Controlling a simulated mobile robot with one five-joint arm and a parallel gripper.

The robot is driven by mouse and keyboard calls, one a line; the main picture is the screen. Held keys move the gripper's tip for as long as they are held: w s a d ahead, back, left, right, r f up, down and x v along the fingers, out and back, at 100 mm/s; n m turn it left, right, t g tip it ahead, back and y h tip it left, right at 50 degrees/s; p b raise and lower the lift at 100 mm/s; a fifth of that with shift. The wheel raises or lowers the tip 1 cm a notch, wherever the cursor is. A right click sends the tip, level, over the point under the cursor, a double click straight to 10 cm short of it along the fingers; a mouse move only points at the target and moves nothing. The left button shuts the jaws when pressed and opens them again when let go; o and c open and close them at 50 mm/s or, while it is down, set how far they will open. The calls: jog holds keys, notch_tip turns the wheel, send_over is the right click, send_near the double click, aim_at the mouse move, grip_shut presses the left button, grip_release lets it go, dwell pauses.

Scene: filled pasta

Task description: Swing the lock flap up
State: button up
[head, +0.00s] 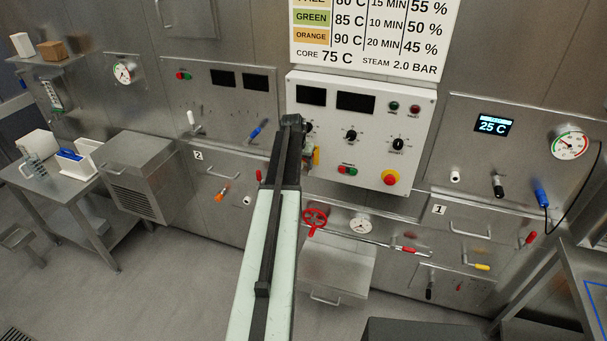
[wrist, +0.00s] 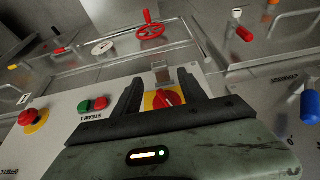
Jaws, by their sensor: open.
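A red rotary switch (wrist: 168,98) on a yellow plate sits on the white control panel in the wrist view. A small grey metal flap (wrist: 161,72) adjoins the switch's plate at the panel edge; I take it to be the lock flap. The wrist view looks upside down, so the flap seems to hang below the switch. My gripper (wrist: 159,82) is open, with one dark finger on each side of the switch and flap. I cannot tell whether either finger touches them. In the head view my arm hides most of this spot; only part of the yellow plate (head: 317,156) shows.
The white control panel (head: 413,125) carries knobs, green and red buttons and a red emergency button (head: 390,178). A red handwheel (head: 315,218) and a gauge (head: 360,225) are below it. A blue-handled lever (wrist: 310,105) stands at the wrist view's right.

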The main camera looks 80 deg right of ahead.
aim_at(303, 171)
jog(key=b+x, duration=0.3)
jog(key=x, duration=0.2)
jog(key=shift+a, duration=0.1)
jog(key=shift+r, duration=0.1)
grip_shut()
jog(key=shift+d+r+y+p, duration=0.2)
jog(key=shift+r+y+p, duration=0.1)
jog(key=shift+p, duration=0.2)
jog(key=shift+d+r+y+p, duration=0.15)
jog(key=shift+y+p, duration=0.3)
jog(key=shift+y, duration=0.05)
grip_release()
